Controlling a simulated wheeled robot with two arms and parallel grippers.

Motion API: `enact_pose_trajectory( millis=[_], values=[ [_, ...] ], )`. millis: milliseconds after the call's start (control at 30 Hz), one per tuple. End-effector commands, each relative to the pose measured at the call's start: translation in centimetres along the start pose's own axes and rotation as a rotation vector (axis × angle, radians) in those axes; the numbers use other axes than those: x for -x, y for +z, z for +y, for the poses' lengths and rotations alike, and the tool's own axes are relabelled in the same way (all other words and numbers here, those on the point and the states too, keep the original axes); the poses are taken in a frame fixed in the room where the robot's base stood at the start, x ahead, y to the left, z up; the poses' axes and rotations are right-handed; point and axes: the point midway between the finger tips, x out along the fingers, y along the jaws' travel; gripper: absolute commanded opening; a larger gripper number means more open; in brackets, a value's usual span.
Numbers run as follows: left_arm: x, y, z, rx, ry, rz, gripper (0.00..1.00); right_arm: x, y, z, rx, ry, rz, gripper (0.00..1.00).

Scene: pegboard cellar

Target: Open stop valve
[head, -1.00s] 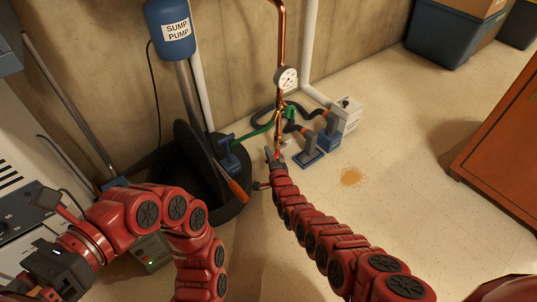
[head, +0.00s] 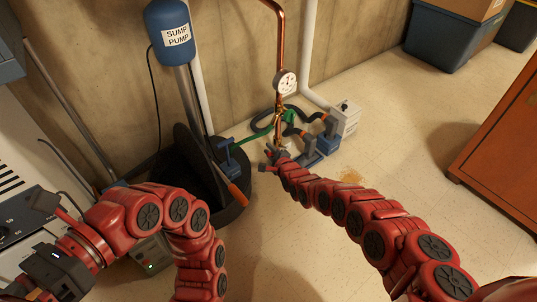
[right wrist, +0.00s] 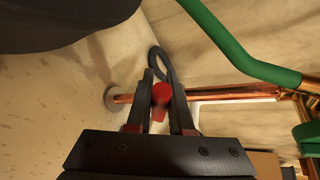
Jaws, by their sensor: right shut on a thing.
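The stop valve's red handle (right wrist: 161,94) shows between the fingers of my right gripper (right wrist: 160,88) in the right wrist view. That gripper is shut on it. The copper pipe (right wrist: 200,95) runs just behind. In the head view my right gripper (head: 271,159) is low at the foot of the upright copper pipe (head: 281,45), and the valve itself is mostly hidden there. My left gripper (head: 45,272) is at the lower left, away from the valve; its fingers do not show clearly.
A round gauge (head: 285,83) sits on the copper pipe. The sump pump (head: 170,30) stands in a dark pit left of my right gripper, with an orange-handled lever (head: 237,192) close by. A wooden cabinet (head: 505,140) stands right; floor between is open.

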Motion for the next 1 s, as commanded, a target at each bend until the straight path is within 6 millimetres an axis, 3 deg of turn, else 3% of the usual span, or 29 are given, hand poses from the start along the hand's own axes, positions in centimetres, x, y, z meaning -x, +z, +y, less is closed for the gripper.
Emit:
enact_pose_trajectory(
  millis=[700, 733, 800, 900, 1000],
  values=[
    [0.19, -0.48, -0.06, -0.031, 0.034, -0.028, 0.50, 0.12, -0.16, -0.79, -0.087, 0.033, -0.017, 0.00],
    [0.19, -0.48, -0.06, -0.031, 0.034, -0.028, 0.50, 0.12, -0.17, -0.79, -0.087, 0.033, -0.017, 0.21],
    [0.19, -0.48, -0.06, -0.031, 0.034, -0.028, 0.50, 0.12, -0.15, -0.78, -0.087, 0.033, -0.017, 0.34],
    [0.19, -0.48, -0.06, -0.031, 0.034, -0.028, 0.50, 0.12, -0.12, -0.75, -0.087, 0.034, -0.018, 0.50],
    [0.19, -0.48, -0.06, -0.031, 0.034, -0.028, 0.50, 0.12, -0.10, -0.72, -0.086, 0.034, -0.018, 0.50]
  ],
)
